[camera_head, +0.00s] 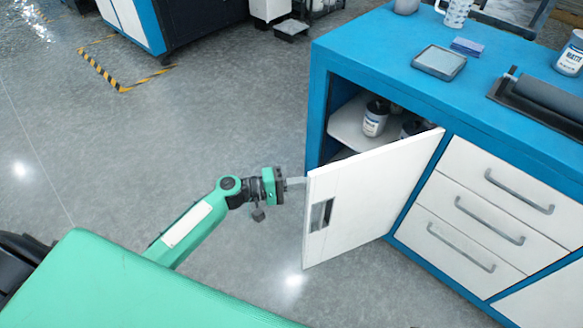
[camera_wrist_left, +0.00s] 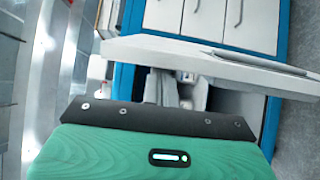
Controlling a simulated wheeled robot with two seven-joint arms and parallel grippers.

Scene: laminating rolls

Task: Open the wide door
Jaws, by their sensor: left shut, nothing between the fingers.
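The wide white door (camera_head: 375,190) of the blue cabinet (camera_head: 330,60) stands partly open, swung outward from its right edge beside the drawers. Its recessed grey handle (camera_head: 321,215) is near the free left edge. My left gripper (camera_head: 296,182) is shut and empty, with its fingertips at the upper part of that free edge. In the left wrist view the fingers (camera_wrist_left: 160,86) lie close to the door's edge (camera_wrist_left: 200,56). I cannot tell whether they touch it. Part of the cabinet interior is hidden behind the door. My right gripper is not in view.
Labelled jars (camera_head: 375,118) stand on a shelf inside the cabinet. Drawers (camera_head: 490,205) with grey handles are right of the door. A tray (camera_head: 439,62), a roller (camera_head: 545,98) and a can (camera_head: 571,54) are on the top.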

